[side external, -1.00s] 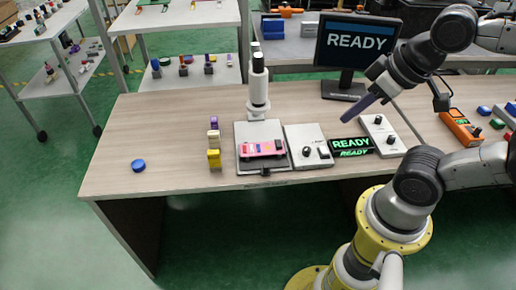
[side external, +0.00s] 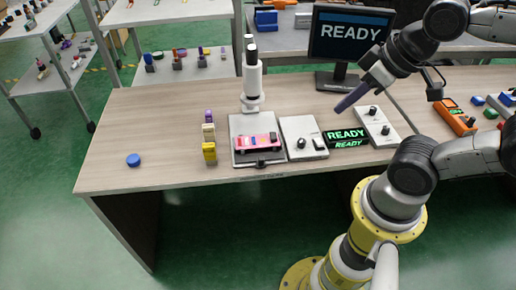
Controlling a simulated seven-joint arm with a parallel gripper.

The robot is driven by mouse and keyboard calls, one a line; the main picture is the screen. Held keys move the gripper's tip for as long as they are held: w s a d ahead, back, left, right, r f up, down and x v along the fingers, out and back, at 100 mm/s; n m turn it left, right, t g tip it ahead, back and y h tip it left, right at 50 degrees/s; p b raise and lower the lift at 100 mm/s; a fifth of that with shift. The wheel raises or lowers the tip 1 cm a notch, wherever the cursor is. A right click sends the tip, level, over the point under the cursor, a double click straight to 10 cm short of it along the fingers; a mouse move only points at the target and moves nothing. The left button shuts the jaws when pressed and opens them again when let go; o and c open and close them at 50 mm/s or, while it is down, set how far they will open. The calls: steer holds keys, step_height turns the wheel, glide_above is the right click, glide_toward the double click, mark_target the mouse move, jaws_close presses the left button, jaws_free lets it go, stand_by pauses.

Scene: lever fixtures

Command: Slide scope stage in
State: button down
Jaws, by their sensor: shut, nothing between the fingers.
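The scope (side external: 252,75) is a white upright column with a dark top, standing at the back of a grey base plate (side external: 240,128). The stage on this base carries a pink object (side external: 258,142), in front of the column. A small dark knob (side external: 261,163) shows at the base's front edge. My gripper (side external: 341,108) has long purple-grey fingers that are shut and empty. It hangs above the table, right of the scope, near the display box, and touches nothing that I can see.
A monitor (side external: 350,36) stands behind. Colored blocks (side external: 209,150) stand left of the scope; a blue disc (side external: 133,160) lies on clear tabletop.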

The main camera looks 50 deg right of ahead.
steer(key=c, duration=1.5)
jaws_free()
steer(key=shift+c, duration=0.2)
steer(key=o, duration=0.5)
steer(key=shift+n, duration=0.3)
steer(key=shift+o, duration=1.4)
steer(key=w+n, duration=0.1)
steer(key=w+r+n, duration=0.2)
steer(key=w, duration=0.1)
steer(key=n+g, duration=0.5)
steer(key=g, duration=0.1)
glide_above(261, 158)
step_height(261, 158, down, 17)
step_height(261, 158, down, 14)
steer(key=shift+r, duration=0.2)
jaws_close()
